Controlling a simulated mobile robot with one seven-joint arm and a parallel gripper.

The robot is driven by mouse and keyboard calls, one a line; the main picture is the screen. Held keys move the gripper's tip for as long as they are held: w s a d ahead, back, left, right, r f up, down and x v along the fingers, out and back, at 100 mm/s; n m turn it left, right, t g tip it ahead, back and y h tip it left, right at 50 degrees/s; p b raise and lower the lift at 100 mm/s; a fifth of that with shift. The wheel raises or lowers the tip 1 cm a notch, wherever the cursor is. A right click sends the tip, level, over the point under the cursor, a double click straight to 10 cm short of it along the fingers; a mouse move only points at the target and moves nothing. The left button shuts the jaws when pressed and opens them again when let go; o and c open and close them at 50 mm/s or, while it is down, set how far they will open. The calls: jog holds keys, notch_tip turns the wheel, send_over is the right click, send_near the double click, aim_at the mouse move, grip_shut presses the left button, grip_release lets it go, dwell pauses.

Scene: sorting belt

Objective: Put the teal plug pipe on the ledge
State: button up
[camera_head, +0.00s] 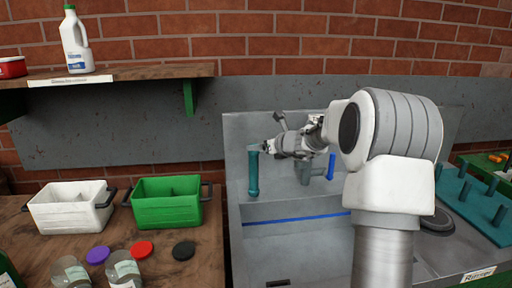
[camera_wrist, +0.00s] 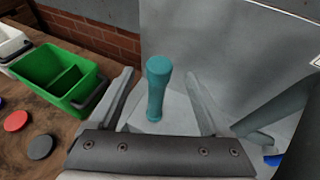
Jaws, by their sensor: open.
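The teal plug pipe (camera_head: 253,174) stands upright at the back left of the grey sink. It has a rounded, wider top, and in the wrist view the pipe (camera_wrist: 156,92) stands between my two fingers. My gripper (camera_head: 264,148) is open at its upper end, with a finger on either side and visible space to both. The wooden wall shelf (camera_head: 140,73), which has a label on its front edge, is at the upper left. I cannot tell whether this shelf is the ledge.
A milk jug (camera_head: 75,45) and a red container (camera_head: 12,68) stand on the shelf. A white bin (camera_head: 70,208) and a green bin (camera_head: 167,203) stand left of the sink (camera_head: 290,212). A faucet (camera_head: 309,172) is close right of the pipe. A teal peg rack (camera_head: 478,200) is at right.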

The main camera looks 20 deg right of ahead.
jog(key=v, duration=0.6)
dwell(0.3)
